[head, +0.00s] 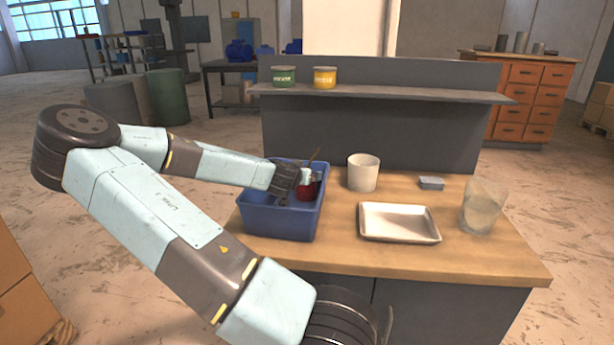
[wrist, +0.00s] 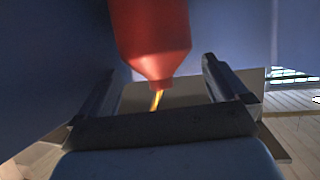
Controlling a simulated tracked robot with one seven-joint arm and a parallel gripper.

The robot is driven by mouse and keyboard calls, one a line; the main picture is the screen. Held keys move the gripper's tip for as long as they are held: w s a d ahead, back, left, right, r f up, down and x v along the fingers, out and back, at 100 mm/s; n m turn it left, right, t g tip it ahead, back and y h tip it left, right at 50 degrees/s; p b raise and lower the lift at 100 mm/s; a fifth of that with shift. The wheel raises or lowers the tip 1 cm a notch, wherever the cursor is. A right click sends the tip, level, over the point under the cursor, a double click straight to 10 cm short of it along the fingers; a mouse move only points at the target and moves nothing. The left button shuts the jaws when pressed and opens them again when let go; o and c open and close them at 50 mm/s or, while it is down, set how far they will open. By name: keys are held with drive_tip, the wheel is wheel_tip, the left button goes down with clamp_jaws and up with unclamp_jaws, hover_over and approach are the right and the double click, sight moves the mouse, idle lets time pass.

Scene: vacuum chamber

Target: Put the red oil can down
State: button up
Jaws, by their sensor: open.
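The red oil can (head: 304,191) is inside the blue bin (head: 280,222) at the left end of the workbench. A thin dark spout rises above the bin's rim beside it. In the wrist view the red oil can (wrist: 153,38) shows large, its narrow end toward the camera. My gripper (head: 292,181) is over and partly within the bin, just left of the can. In the wrist view my gripper (wrist: 159,70) has its fingers spread, one on each side of the can, with gaps visible. The can's lower part is hidden by the bin wall in the head view.
On the workbench (head: 450,255) stand a white cup (head: 363,173), a shallow white tray (head: 399,223), a small grey block (head: 431,183) and a translucent container (head: 482,207). A green tin (head: 284,77) and a yellow tin (head: 325,77) sit on the back shelf.

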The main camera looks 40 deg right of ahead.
drive_tip(key=shift+v, duration=2.8)
drive_tip(key=shift+f, duration=0.1)
